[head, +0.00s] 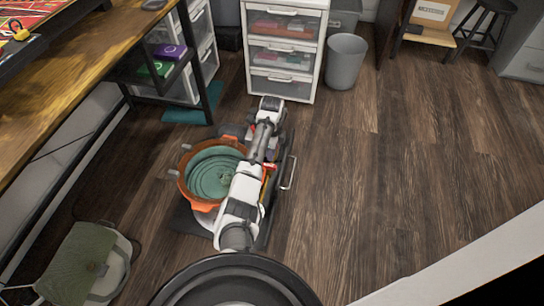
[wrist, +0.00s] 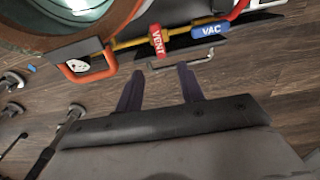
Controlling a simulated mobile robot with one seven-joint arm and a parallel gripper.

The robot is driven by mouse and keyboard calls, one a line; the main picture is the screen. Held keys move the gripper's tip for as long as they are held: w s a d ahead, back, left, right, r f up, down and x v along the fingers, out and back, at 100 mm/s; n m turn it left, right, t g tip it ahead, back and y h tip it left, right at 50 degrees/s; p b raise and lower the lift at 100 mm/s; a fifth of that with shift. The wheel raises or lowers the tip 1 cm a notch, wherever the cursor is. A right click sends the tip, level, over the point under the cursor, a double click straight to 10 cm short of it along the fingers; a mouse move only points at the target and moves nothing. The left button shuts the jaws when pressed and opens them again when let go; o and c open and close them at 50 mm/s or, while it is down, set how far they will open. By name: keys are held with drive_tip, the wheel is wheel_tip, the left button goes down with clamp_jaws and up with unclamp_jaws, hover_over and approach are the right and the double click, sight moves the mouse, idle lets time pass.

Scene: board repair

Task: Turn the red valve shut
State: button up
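The red valve handle (wrist: 157,41), marked VENT, sits on a yellow pipe in the wrist view and points across that pipe. A blue handle (wrist: 210,30), marked VAC, is just right of it and lies roughly along the pipe. A bit of red and yellow (head: 269,172) shows beside my arm in the head view, beside the orange pot (head: 187,187) with a teal inside. My gripper (wrist: 160,70) is open and empty, its two dark fingers pointing toward the red handle, apart from it. The arm hides my gripper's fingers in the head view.
A thin metal bar handle (wrist: 180,61) lies between my fingertips and the valves. An orange clamp handle (wrist: 88,65) is to the left. White drawers (head: 283,50) and a grey bin (head: 346,61) stand behind; the floor (head: 400,180) on the right is clear.

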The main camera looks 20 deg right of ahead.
wheel_tip(320, 180, up, 5)
drive_tip(key=shift+p, duration=0.3)
idle(0.4)
